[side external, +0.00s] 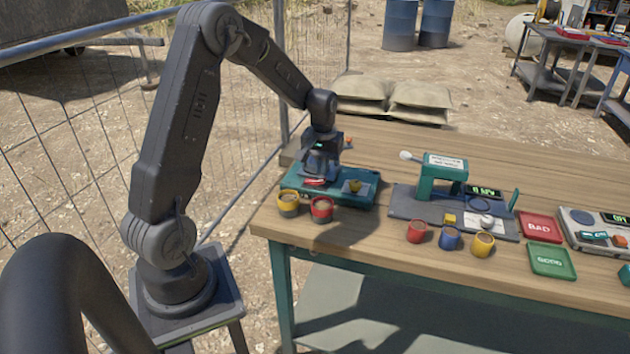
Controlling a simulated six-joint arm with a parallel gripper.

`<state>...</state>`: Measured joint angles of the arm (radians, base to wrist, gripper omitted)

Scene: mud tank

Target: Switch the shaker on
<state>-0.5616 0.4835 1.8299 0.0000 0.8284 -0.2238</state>
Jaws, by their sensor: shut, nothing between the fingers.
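My gripper (317,174) is shut and empty, pointing down over the left part of a low teal unit (345,199) at the table's left end. The unit looks like the shaker, but no label on it is readable. A small red part (315,182) shows right at the fingertips; I cannot tell whether they touch it. A small yellow part (354,186) sits on the unit to the right of my gripper. The gripper hides some of the unit's left and back. No on or off marking is readable.
Yellow-grey (288,203) and red (321,209) cups stand close in front of the unit. To the right are a green stand (442,175) on a grey base, several more cups, a red BAD tray (540,227), a green GOOD tray (552,261) and a scale (585,217). Bare wood lies behind.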

